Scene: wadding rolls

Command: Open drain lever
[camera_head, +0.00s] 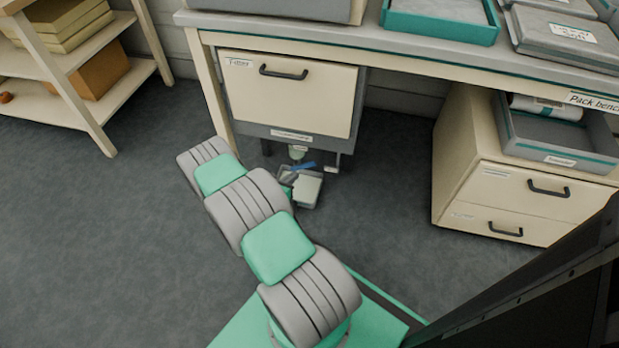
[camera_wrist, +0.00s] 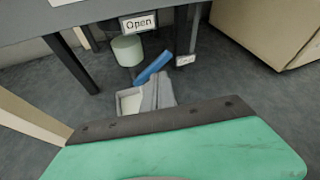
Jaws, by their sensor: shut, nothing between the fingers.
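The blue drain lever (camera_wrist: 153,67) slants up to the right below the cabinet in the wrist view. It also shows as a small blue bar in the head view (camera_head: 302,166). A pale green cylinder (camera_wrist: 127,48) is just behind its left side. A sign reading "Open" (camera_wrist: 140,22) hangs above. A second small tag (camera_wrist: 186,60), too small to read, is right of the lever. My gripper (camera_head: 303,186) is low under the cabinet front, shut and empty. In the wrist view its grey end (camera_wrist: 152,95) is just below the lever; whether they touch is unclear.
The cream cabinet (camera_head: 290,95) with a dark handle hangs under the bench (camera_head: 400,48). Dark legs (camera_wrist: 72,62) stand beside the lever area. A drawer unit (camera_head: 530,205) is to the right, and shelves (camera_head: 85,75) are at left. The floor (camera_head: 90,230) at left is clear.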

